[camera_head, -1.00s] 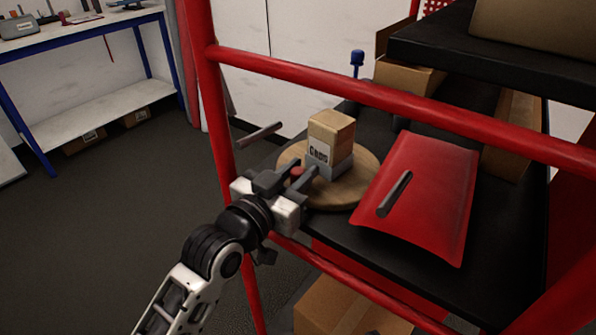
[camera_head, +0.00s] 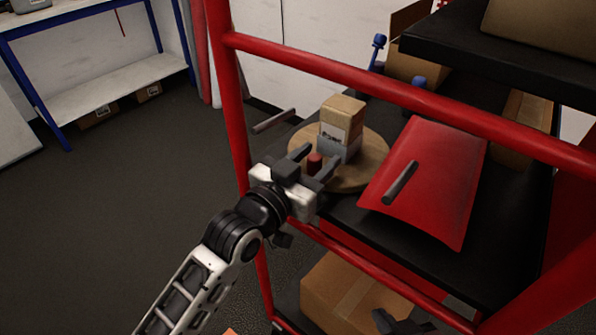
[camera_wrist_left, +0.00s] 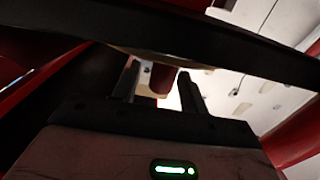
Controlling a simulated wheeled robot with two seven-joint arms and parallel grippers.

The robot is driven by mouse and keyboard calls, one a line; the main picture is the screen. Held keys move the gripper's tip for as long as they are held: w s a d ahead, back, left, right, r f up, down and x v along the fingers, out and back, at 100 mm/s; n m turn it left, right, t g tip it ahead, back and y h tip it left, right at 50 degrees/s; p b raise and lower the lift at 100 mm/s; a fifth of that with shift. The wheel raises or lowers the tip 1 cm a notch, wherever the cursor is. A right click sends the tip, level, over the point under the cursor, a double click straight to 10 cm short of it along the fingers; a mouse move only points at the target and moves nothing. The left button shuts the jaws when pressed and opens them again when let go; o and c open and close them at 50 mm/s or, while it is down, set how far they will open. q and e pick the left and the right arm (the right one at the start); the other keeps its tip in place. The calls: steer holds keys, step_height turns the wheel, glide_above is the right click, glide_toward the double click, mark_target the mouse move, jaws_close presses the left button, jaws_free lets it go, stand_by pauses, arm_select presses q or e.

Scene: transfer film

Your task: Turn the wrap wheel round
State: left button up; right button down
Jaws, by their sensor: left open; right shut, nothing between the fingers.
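The wrap wheel (camera_head: 368,168) is a round wooden disc on the black shelf, with a labelled brown box (camera_head: 342,124) upright in a grey holder on it. A small red knob (camera_head: 315,162) stands near the wheel's front left edge. My left gripper (camera_head: 318,160) is open, one finger on each side of the knob. The left wrist view shows the red knob (camera_wrist_left: 162,78) between the two fingers; whether either touches it I cannot tell. My right gripper (camera_head: 402,323) shows only partly as a dark shape at the bottom edge, shut and empty.
A red rail (camera_head: 400,97) crosses above the shelf and a red post (camera_head: 230,110) stands left of the wheel. A curved red panel with a grey bar (camera_head: 425,180) lies right of the wheel. A cardboard box (camera_head: 345,290) sits below. Open floor lies left.

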arm_select(q)
steer(key=b+v, duration=0.1)
steer(key=v, duration=1.4)
steer(key=shift+s, duration=0.35)
steer(key=shift+a, duration=0.1)
steer(key=s+a+f+n+g+y, duration=0.1)
steer(key=s+a+f+y, duration=0.1)
steer(key=f, duration=0.5)
steer(key=s+a+f+n+g+y, duration=0.1)
steer(key=s+a+f+n+y, duration=0.1)
steer(key=f, duration=0.5)
steer(key=s+a+f+n+g+y, duration=0.1)
steer(key=a+f+g+y, duration=0.1)
steer(key=f, duration=0.5)
steer(key=shift+s+a+f+n+y, duration=0.2)
steer(key=shift+s+n+y, duration=0.15)
steer(key=shift+y, duration=0.25)
